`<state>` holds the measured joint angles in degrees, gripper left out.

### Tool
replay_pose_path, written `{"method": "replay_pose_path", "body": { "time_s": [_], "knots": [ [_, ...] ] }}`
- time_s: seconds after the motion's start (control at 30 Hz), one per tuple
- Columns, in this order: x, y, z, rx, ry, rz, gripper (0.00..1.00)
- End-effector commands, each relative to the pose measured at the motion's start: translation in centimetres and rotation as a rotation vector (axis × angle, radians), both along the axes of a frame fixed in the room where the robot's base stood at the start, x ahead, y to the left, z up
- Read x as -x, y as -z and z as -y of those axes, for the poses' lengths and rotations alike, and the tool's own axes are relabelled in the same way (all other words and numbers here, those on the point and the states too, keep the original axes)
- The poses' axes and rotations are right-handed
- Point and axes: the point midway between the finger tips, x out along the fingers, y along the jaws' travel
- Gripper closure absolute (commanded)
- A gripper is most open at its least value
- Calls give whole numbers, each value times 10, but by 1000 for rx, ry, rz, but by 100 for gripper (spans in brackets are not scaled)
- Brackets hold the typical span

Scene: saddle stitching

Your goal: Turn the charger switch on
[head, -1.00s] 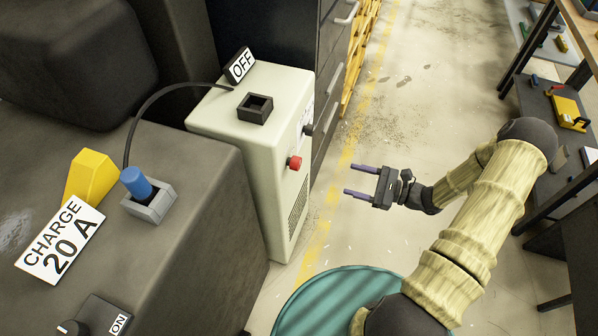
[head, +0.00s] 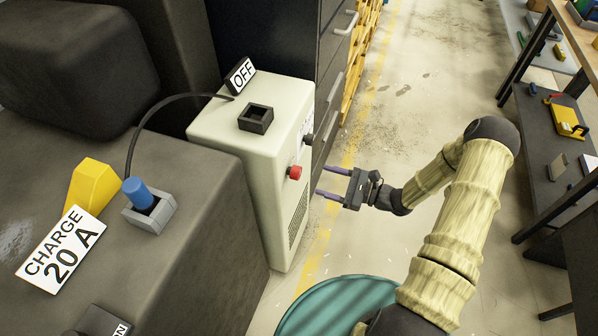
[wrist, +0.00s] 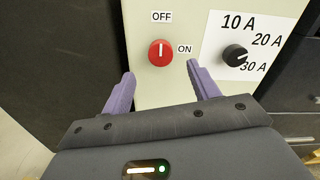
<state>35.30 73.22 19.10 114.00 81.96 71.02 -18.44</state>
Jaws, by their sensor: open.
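The charger (head: 262,160) is a pale upright cabinet beside the dark machine. Its switch is a red round knob (head: 295,172) on the front face. In the wrist view the red knob (wrist: 160,53) has its white mark pointing up to the OFF label (wrist: 162,16); the ON label (wrist: 184,48) is to its right. My gripper (head: 320,180) is open and empty in front of the charger, pointing at that face. In the wrist view its purple fingers (wrist: 160,74) lie left and right below the knob, apart from it.
A black dial (wrist: 235,54) with current labels is right of the red knob. A blue plug (head: 138,193) sits in a grey holder on the machine.

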Motion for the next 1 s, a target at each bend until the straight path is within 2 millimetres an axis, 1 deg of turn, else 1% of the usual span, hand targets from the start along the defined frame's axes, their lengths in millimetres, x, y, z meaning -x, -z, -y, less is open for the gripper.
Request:
{"method": "replay_pose_path", "body": {
  "time_s": [0.03,0.3,0.4,0.5,0.63,0.87,0.9,0.97,1.0],
  "knots": [
    [-2,-1,-10,-1,-4,0,40],
    [-19,-1,-55,-1,-4,0,40],
    [-25,0,-69,0,-2,0,40],
    [-28,0,-80,0,-2,0,40],
    [-31,0,-86,0,-1,-1,40],
    [-31,0,-86,0,0,-1,40],
    [-31,0,-86,0,0,-1,44],
    [-31,0,-86,0,0,0,55],
    [-31,0,-86,0,0,-1,63]
  ]
}}
